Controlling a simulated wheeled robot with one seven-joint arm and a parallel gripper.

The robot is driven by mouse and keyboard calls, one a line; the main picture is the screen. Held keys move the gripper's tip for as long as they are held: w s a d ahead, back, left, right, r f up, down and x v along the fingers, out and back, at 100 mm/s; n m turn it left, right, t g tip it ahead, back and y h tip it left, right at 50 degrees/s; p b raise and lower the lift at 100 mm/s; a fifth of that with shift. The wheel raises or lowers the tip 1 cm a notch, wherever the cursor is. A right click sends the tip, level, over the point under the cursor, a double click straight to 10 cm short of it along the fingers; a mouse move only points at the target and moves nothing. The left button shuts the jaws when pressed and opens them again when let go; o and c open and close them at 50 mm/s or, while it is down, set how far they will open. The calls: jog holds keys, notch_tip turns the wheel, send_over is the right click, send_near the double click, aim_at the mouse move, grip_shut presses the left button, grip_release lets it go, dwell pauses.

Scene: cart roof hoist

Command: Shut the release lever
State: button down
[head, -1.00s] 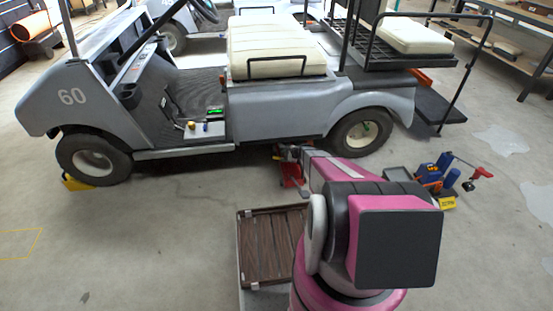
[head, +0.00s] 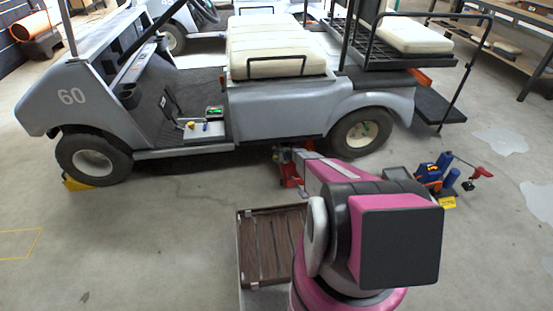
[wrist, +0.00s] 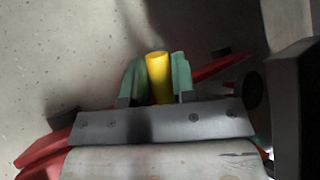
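The red floor jack (head: 291,178) stands at the side of the grey cart, just ahead of its rear wheel, partly hidden by my arm. In the wrist view its red parts (wrist: 45,153) show on both sides of my gripper. A yellow cylindrical handle (wrist: 158,75), seemingly the release lever, stands between the green fingers of my gripper (wrist: 158,82). In the head view my arm hides the fingers and the lever.
The grey cart (head: 275,107) fills the upper middle, with a yellow chock (head: 73,184) at its front wheel. A blue and orange device with a red-ended arm (head: 437,173) stands right of my arm. A slatted brown platform (head: 265,248) lies in front. Floor at left is clear.

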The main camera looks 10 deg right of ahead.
jog(key=shift+d+r+m+t+y, duration=0.25)
jog(key=shift+r+y, duration=0.15)
jog(key=shift+y, duration=0.25)
jog(key=shift+d+r+m+t+y, duration=0.15)
jog(key=shift+d+r+m+y, duration=0.15)
jog(key=shift+y, duration=0.35)
jog(key=c, duration=0.9)
grip_release()
